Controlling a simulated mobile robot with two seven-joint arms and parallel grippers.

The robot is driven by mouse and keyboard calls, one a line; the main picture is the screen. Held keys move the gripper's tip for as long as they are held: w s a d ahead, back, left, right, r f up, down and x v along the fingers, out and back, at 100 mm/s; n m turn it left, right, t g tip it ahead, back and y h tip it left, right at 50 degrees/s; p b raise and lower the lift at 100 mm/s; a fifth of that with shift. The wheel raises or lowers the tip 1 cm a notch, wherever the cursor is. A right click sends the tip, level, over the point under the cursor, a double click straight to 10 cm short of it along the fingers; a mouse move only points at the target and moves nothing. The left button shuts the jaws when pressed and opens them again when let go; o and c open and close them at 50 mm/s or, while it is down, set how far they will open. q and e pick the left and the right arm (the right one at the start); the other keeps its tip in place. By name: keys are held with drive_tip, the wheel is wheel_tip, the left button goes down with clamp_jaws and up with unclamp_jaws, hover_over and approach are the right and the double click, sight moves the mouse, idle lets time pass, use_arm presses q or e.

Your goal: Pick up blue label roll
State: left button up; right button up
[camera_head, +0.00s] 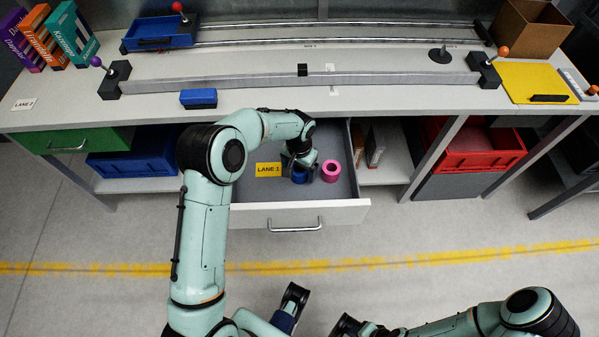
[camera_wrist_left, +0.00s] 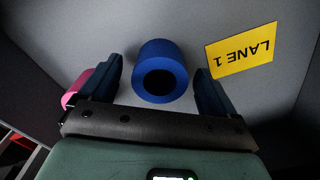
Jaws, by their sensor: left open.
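The blue label roll (camera_head: 300,177) stands on end in the open drawer (camera_head: 345,190), mostly hidden by my left gripper (camera_head: 302,168) in the head view. In the left wrist view the blue roll (camera_wrist_left: 160,60) shows whole, with its dark hole facing the camera. My left gripper's two fingers (camera_wrist_left: 160,82) are open, one on each side of the roll, with a gap on both sides. I cannot tell how deep the fingers reach beside it. My right arm (camera_head: 470,323) is low at the bottom edge, and its gripper is only partly clear.
A pink roll (camera_head: 331,171) stands close right of the blue one; in the wrist view it (camera_wrist_left: 76,90) is just outside one finger. A yellow LANE 1 card (camera_head: 268,170) lies in the drawer to the left. The workbench edge (camera_head: 250,103) overhangs behind.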

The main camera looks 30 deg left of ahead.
use_arm(q)
drive_tip(key=shift+f, duration=0.25)
drive_tip(key=shift+r, duration=0.1)
drive_tip(key=c, duration=1.2)
drive_tip(key=shift+o, duration=0.2)
